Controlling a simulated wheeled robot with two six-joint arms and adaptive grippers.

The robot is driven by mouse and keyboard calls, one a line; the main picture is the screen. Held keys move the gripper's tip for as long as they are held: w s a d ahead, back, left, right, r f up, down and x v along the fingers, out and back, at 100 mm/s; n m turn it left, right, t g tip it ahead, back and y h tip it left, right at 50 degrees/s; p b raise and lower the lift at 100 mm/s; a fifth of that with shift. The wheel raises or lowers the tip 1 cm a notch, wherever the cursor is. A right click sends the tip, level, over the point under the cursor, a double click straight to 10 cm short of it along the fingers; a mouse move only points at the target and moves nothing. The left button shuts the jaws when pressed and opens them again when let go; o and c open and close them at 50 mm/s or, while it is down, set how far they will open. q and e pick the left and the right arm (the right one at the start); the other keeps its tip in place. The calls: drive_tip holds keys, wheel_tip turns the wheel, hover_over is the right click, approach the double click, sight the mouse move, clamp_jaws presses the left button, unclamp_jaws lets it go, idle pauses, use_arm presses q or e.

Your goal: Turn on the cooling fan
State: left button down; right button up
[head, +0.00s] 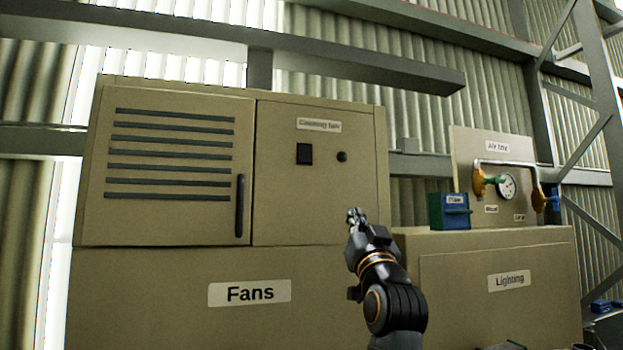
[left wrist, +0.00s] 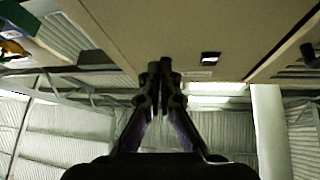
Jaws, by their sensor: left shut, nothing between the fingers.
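The beige cabinet labelled Fans (head: 240,268) stands at the left in the head view. Its upper right panel carries a small label that seems to read Cooling fan (head: 319,124), a black rocker-like switch (head: 304,154) and a small dark round knob or lamp (head: 342,157). My left gripper (head: 355,215) is shut and empty, below and to the right of the switch, apart from it. In the left wrist view the shut fingers (left wrist: 160,68) point toward the panel, and the dark switch (left wrist: 210,58) shows right of the fingertips. My right gripper is not in view.
A louvred door with a dark vertical handle (head: 240,205) is left of the switch panel. To the right, a lower cabinet labelled Lighting (head: 508,281) bears a blue-green box (head: 449,211) and an air line board with a gauge (head: 507,186). Space before the switch looks clear.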

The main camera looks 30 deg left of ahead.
sight(306, 156)
use_arm(q)
drive_tip(key=s+a+r+n+g+y, duration=0.2)
drive_tip(key=s+r+n+g+y, duration=0.15)
drive_tip(key=s+r, duration=0.45)
drive_tip(key=shift+n+t+y, duration=0.35)
drive_tip(key=p+x, duration=0.3)
drive_tip(key=x, duration=0.1)
drive_tip(key=f+p+x, duration=0.1)
drive_tip(key=p+x, duration=0.2)
drive_tip(key=a+f+p+x, duration=0.1)
drive_tip(key=p+x, duration=0.3)
drive_tip(key=shift+w+a+r, duration=0.25)
drive_tip(key=shift+w+a, duration=0.05)
drive_tip(key=shift+w, duration=0.25)
drive_tip(key=shift+w+a+f, duration=0.25)
drive_tip(key=shift+w+a, duration=0.05)
drive_tip(key=shift+a, duration=0.05)
drive_tip(key=shift+f, duration=0.1)
